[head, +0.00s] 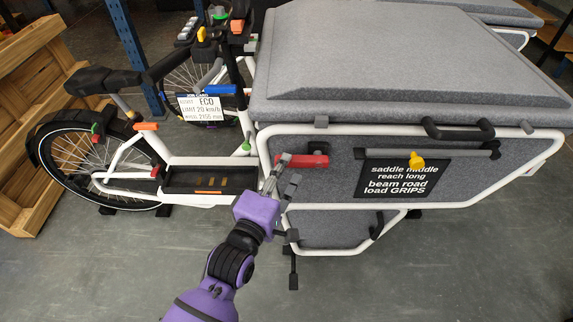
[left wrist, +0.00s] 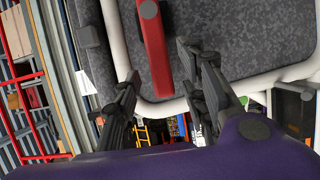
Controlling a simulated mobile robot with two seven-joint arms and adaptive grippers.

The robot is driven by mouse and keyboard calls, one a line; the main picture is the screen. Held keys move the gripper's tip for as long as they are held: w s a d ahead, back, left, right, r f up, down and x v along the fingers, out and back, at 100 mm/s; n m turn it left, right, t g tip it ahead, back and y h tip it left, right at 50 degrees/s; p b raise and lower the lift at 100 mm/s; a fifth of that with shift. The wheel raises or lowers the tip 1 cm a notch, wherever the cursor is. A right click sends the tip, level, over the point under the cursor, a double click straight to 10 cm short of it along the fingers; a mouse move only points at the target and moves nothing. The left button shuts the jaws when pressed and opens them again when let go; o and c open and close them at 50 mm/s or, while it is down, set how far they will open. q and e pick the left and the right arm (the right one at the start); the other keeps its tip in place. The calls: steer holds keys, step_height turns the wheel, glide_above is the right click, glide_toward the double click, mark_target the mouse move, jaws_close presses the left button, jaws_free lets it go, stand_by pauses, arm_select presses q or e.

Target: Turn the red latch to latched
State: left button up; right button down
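The red latch (head: 304,161) is a short red bar on the grey side panel of the cargo box, near its left end. It lies about horizontal in the head view. In the left wrist view the red latch (left wrist: 155,45) runs down between the two fingers, ahead of them. My left gripper (head: 284,170) is at the latch's left end. Its fingers (left wrist: 160,85) are apart, one on each side of the latch's line, with no clear contact. My right gripper is not in view.
A black handle (head: 458,131) and a grey bar with a yellow knob (head: 417,161) sit on the box side to the right. The white frame tube (head: 400,207) runs below the panel. A wooden crate (head: 30,110) stands far left. The floor in front is clear.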

arm_select(q)
steer(key=shift+x, duration=1.1)
jaws_close()
